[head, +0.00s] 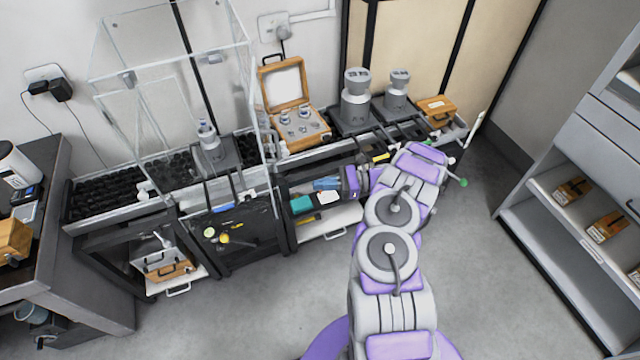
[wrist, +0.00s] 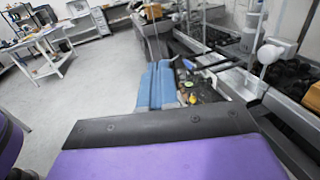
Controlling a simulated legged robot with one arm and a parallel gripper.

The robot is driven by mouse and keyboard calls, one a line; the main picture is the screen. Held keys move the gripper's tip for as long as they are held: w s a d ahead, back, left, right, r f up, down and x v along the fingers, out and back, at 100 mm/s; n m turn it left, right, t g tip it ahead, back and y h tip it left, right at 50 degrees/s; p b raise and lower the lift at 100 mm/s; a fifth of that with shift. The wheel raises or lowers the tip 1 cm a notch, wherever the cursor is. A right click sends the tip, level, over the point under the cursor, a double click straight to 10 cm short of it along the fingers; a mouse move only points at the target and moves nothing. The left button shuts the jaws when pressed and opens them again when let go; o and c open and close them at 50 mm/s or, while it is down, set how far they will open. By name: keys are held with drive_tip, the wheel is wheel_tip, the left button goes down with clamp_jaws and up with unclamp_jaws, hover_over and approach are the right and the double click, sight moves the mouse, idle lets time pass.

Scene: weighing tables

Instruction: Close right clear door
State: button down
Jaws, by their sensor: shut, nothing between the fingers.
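A clear-walled case (head: 172,68) stands on the bench at the left in the head view, around a silver weight on a dark scale (head: 212,155). Its right clear side (head: 262,105) faces my arm. I cannot tell how far the right clear door is open, as its panes overlap. My gripper (head: 316,184) has blue fingers, shut and empty, to the right of and below the case, apart from it.
A wooden box with its lid up (head: 292,115) stands right of the case. Two larger silver weights (head: 355,98) (head: 398,90) stand further right. An open white drawer (head: 330,225) is below my gripper. Grey floor (head: 270,310) in front is free.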

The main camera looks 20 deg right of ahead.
drive_tip(key=b+x, duration=0.1)
drive_tip(key=x, duration=1)
drive_tip(key=shift+a+b, duration=0.2)
drive_tip(key=shift+b, duration=0.15)
